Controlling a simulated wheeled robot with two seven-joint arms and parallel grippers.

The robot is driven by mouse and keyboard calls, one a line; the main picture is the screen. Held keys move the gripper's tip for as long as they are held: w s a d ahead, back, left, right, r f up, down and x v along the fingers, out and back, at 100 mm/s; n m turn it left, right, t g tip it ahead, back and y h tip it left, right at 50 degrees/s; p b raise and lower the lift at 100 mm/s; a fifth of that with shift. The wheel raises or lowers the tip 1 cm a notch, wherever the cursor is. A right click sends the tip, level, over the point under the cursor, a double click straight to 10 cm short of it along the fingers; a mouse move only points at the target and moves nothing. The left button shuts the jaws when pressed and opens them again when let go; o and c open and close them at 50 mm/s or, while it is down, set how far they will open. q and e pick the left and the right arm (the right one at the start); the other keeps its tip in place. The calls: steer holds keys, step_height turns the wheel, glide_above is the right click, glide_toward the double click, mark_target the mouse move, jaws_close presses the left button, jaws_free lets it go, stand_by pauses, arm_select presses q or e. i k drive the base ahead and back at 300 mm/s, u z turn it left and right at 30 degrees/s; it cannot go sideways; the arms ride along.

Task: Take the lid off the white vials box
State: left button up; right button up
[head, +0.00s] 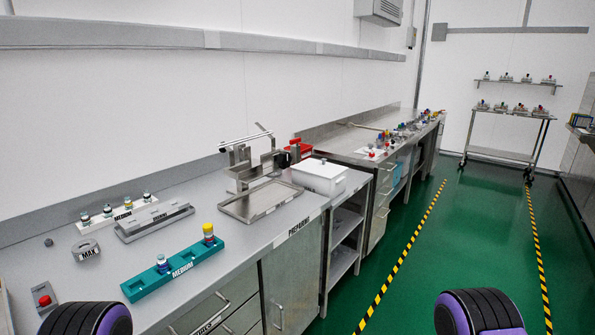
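The white vials box (321,184) stands on the steel counter, right of the shallow metal tray and near the counter's front edge. The inside of the box is hidden. Neither of my grippers is in view. Only rounded purple and black parts of my arms show at the bottom edge, on the left and right, well apart from the box.
A metal tray (228,208) lies left of the box, with a metal stand (240,165) behind it. A red bin (304,150) is behind the box. A teal vial rack (145,284) and white rack (100,222) stand left. The green floor (400,225) ahead is clear.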

mark_target(328, 170)
steer(key=z, duration=0.35)
steer(key=k, duration=1)
steer(key=z, duration=1.1)
steer(key=i, duration=2.35)
steer(key=u, duration=0.35)
steer(key=i, duration=1.4)
steer(key=u, duration=1.35)
steer(key=i, duration=0.9)
steer(key=u, duration=1)
